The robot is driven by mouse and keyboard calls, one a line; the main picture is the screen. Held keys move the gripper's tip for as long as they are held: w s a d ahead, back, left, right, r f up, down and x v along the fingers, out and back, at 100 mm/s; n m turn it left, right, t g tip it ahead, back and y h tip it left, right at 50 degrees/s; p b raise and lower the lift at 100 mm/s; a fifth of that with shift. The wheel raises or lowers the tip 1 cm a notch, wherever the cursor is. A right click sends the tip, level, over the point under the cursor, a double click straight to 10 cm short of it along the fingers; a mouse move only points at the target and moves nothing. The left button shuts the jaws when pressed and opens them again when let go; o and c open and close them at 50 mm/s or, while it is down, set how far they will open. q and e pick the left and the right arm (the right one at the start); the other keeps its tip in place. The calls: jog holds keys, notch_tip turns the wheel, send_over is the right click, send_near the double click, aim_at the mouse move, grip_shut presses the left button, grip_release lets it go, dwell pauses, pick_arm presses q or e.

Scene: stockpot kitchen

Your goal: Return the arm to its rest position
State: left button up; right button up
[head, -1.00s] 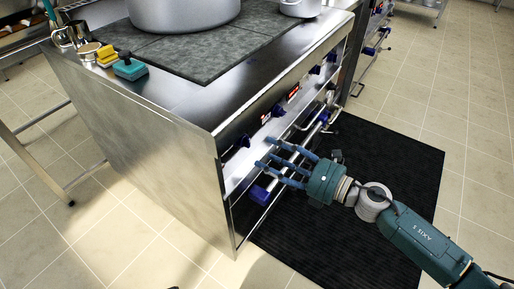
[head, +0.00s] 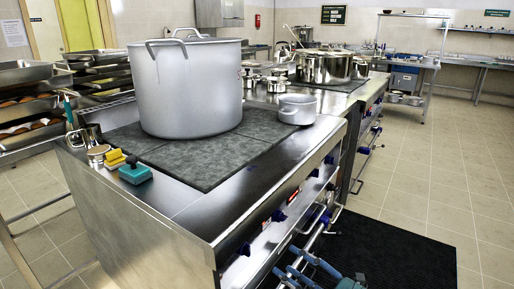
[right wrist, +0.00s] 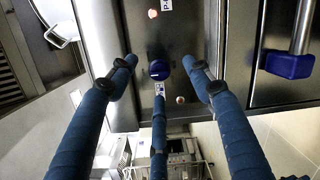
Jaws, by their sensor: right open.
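My right gripper (head: 302,270) shows at the bottom edge of the head view, low in front of the stove's front panel, with only its blue fingers and a bit of its teal body in frame. In the right wrist view its blue fingers (right wrist: 158,90) are spread apart with nothing between them. Beyond the fingertips is the steel front panel with a dark blue knob (right wrist: 160,68). I cannot tell whether a fingertip touches the panel. The rest of the right arm is out of frame. My left gripper is not in view.
A large stockpot (head: 187,85) and a small pot (head: 297,109) stand on the stove top (head: 215,165). Yellow and teal sponges (head: 135,173) lie at its left edge. A blue-ended handle (right wrist: 290,64) is at the right in the wrist view. Tiled floor (head: 430,190) is open at right.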

jog(key=d+f+m+t+h, duration=0.1)
jog(key=d+f+m+h, duration=0.9)
jog(key=f+m, duration=0.55)
jog(key=s+d+f+m+g+h, duration=0.3)
jog(key=s+f+m+g, duration=0.6)
jog(key=s+f, duration=0.95)
jog(key=s+a+f+m+g+y, duration=0.1)
jog(key=s+a+f+m, duration=0.15)
jog(key=s, duration=0.35)
jog(key=s+a+f+m+g, duration=0.1)
jog(key=s+f+m, duration=0.1)
jog(key=s+f, duration=0.3)
pick_arm(q)
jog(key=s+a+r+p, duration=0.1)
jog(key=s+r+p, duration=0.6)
jog(key=p, duration=1)
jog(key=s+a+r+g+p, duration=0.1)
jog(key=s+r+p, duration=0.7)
jog(key=p, duration=0.8)
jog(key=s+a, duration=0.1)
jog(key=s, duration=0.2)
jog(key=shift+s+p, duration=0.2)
jog(key=shift+p, duration=0.15)
pick_arm(e)
jog(key=s+d+r+g, duration=0.1)
jog(key=s+d+r, duration=0.2)
jog(key=s+r, duration=1.3)
jog(key=shift+s+d+r+g, duration=0.2)
jog(key=shift+s+g, duration=0.1)
jog(key=shift+s, duration=0.85)
